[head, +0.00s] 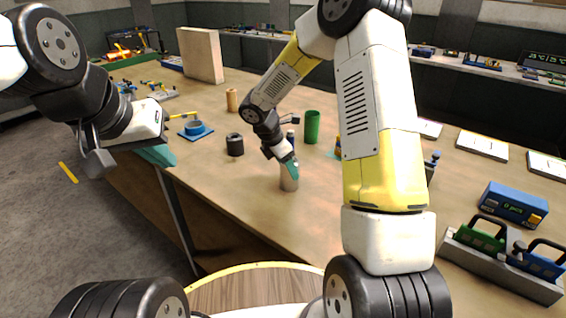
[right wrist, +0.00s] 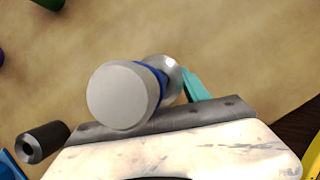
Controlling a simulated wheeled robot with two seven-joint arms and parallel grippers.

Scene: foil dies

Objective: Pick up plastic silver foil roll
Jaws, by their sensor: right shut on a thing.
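I cannot tell whether the roll's base touches the table. My left gripper (head: 155,154) is off the table's left front edge, with teal fingertips and nothing seen in it; its opening is unclear.
A green cup (head: 312,127) and a tan cylinder (head: 232,100) stand behind. A beige board (head: 200,55) stands at the back left.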

